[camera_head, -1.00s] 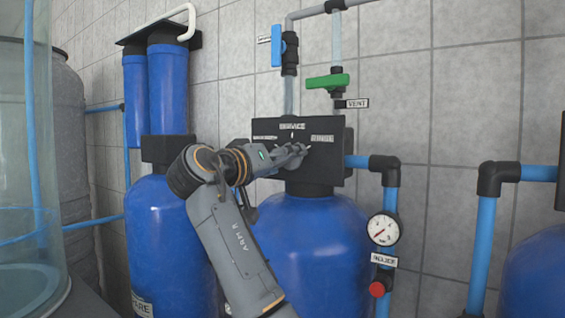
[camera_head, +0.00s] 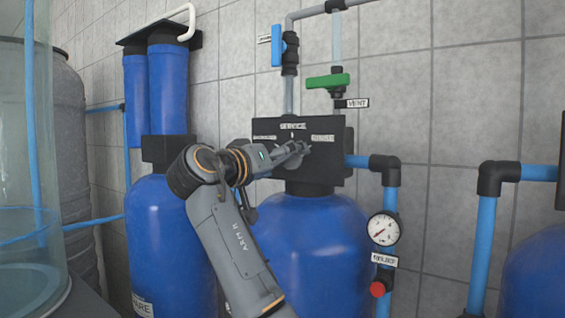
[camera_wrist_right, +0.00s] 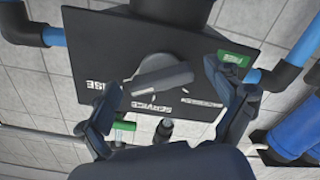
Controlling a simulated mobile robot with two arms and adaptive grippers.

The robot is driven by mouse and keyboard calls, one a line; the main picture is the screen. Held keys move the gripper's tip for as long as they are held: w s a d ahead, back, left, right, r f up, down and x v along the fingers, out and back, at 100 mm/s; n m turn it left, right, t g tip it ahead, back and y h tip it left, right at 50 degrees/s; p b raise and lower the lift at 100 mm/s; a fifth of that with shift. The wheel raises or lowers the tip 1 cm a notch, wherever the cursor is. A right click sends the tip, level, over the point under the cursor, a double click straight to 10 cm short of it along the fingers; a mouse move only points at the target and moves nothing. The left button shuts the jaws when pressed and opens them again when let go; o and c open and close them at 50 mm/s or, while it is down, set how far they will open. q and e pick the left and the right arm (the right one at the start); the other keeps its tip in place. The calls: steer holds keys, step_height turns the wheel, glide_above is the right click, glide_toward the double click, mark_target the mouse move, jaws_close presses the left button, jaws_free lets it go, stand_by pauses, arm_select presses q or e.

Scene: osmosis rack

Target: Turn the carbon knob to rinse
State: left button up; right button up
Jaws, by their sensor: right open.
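The black control head (camera_head: 325,165) sits on a blue tank and carries SERVICE and RINSE labels. In the right wrist view its panel (camera_wrist_right: 95,35) appears upside down, with RINSE at the left and SERVICE at the bottom. The grey knob (camera_wrist_right: 160,82) has a raised bar handle lying slantwise. The bar's lower-left end points between SERVICE and RINSE. My right gripper (camera_head: 304,149) is at the panel front, partly hiding the knob in the head view. In the wrist view the gripper (camera_wrist_right: 168,98) is open, with one finger either side of the bar and visible gaps. My left gripper is out of view.
A blue-handled valve (camera_head: 277,46) and a green-handled valve (camera_head: 327,81) are above the head. A pressure gauge (camera_head: 383,229) and blue pipes stand to the right. Another blue tank (camera_head: 165,245) is close on the left. The tiled wall is behind.

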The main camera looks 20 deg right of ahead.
steer(key=v, duration=1.2)
